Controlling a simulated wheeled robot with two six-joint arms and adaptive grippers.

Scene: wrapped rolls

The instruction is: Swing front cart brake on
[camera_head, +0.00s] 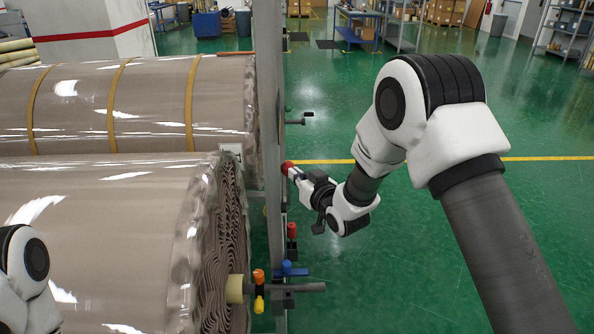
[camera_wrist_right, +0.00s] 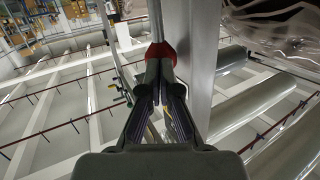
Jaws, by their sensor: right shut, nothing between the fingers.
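A red knob (camera_head: 287,167) sits at the side of the grey upright post (camera_head: 272,120) of the cart frame, probably the brake handle. It also shows in the right wrist view (camera_wrist_right: 157,50), just beyond my fingertips. My right gripper (camera_head: 296,173) points left at the knob, with its tips touching or very close to it. Its fingers (camera_wrist_right: 160,68) are shut together with nothing between them. Contact with the knob is hard to tell. My left gripper is out of the picture; only part of my left arm shows at the lower left.
Large wrapped rolls (camera_head: 100,225) fill the left side. Below my right gripper, a red-topped fitting (camera_head: 291,230), a blue handle (camera_head: 287,268) and an orange and yellow handle (camera_head: 259,279) stick out near the post. Green floor (camera_head: 400,270) to the right is open.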

